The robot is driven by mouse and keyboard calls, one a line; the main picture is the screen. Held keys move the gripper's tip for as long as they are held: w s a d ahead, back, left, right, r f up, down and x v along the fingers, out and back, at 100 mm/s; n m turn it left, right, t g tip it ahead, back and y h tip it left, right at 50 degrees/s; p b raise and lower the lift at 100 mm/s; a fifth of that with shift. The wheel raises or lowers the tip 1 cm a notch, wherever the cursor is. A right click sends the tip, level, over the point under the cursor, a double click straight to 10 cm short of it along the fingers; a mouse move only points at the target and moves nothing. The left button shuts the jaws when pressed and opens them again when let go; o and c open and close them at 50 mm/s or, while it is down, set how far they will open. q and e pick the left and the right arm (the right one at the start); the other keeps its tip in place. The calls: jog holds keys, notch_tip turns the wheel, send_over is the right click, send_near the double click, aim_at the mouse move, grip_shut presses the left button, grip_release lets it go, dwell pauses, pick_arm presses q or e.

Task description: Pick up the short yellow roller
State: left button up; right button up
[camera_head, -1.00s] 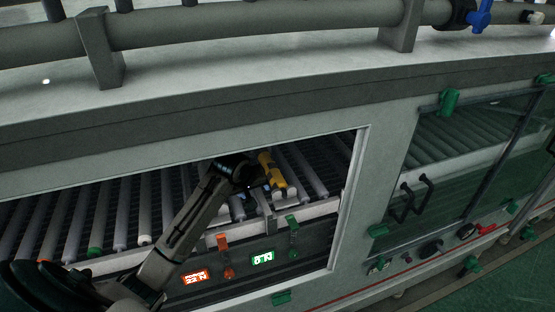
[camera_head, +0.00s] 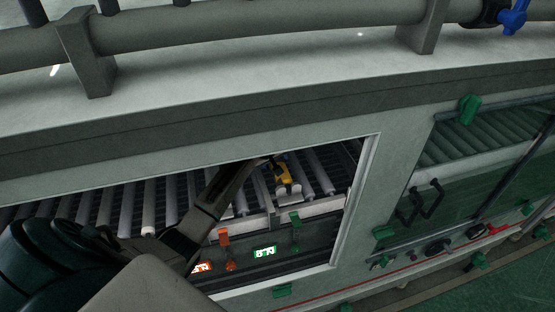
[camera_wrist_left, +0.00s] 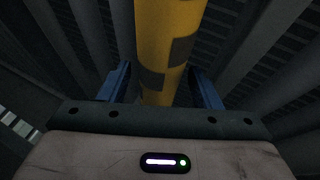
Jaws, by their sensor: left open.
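The short yellow roller (camera_head: 283,171) lies among the grey rollers inside the open window of the machine. In the left wrist view the yellow roller (camera_wrist_left: 167,45), with dark patches, runs up from between the two blue fingers of my left gripper (camera_wrist_left: 163,85). The fingers stand open on either side of it, with a gap visible at each side. In the head view the left gripper (camera_head: 272,163) is at the far part of the yellow roller, dark and partly hidden by the window's top edge. My right gripper is not in view.
The window frame (camera_head: 366,190) bounds the opening at top and right. Grey conveyor rollers (camera_head: 318,172) lie on both sides of the yellow one. A glass door with black handles (camera_head: 426,200) is to the right.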

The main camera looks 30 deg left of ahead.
pick_arm(q)
jog(key=shift+w+f, duration=0.1)
jog(key=shift+f, duration=0.25)
jog(key=shift+w+f, duration=0.3)
jog(key=shift+f, duration=0.1)
jog(key=c, duration=0.6)
jog(key=shift+r, duration=0.1)
jog(key=shift+c, duration=1.3)
jog(key=shift+r, duration=0.1)
